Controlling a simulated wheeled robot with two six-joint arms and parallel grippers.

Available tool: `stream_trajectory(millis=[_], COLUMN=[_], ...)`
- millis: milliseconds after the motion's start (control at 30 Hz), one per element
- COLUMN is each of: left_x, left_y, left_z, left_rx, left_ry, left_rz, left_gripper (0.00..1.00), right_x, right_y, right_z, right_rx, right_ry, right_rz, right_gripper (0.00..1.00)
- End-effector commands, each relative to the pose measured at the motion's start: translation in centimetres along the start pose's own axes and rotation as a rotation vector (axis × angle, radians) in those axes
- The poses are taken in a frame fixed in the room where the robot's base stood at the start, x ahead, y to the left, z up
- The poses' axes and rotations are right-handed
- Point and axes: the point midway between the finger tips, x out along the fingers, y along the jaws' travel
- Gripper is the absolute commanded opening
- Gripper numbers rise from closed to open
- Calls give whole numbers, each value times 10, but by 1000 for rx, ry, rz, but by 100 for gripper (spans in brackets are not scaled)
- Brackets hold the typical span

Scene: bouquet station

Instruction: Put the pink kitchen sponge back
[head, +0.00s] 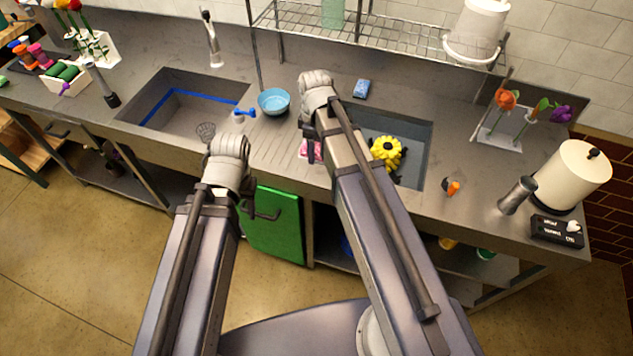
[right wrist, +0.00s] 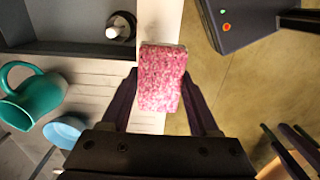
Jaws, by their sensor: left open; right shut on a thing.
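The pink kitchen sponge (right wrist: 160,78) is a speckled pink block between the fingers of my right gripper (right wrist: 162,100), which is shut on it. In the head view the sponge (head: 312,151) shows partly behind my right arm, near the counter's front edge between the two sinks. My left gripper (head: 264,210) is open and empty in front of the green cabinet door, low below the counter edge. Its fingers are small and dark there.
The left sink (head: 178,122) has a blue strip inside. A yellow flower (head: 387,152) is in the right sink (head: 414,140).

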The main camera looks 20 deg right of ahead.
Motion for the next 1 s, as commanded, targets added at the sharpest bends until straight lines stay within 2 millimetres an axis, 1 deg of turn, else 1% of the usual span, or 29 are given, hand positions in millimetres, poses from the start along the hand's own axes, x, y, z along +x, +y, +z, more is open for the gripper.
stream_trajectory(millis=[167,500,600,767,867,1000], left_x=[10,60,65,64,70,88], left_y=[1,6,6,6,7,8], left_z=[-1,-3,-4,-4,-4,-5], left_rx=[0,-2,-2,-2,-2,-2], left_ry=[0,0,0,0,0,0], left_rz=[0,0,0,0,0,0], left_gripper=[50,50,50,50,50,50], right_x=[10,60,65,64,71,89], right_y=[0,0,0,0,0,0], right_z=[0,0,0,0,0,0], right_rx=[0,0,0,0,0,0], right_ry=[0,0,0,0,0,0], right_rz=[0,0,0,0,0,0], right_gripper=[9,9,9,9,9,9])
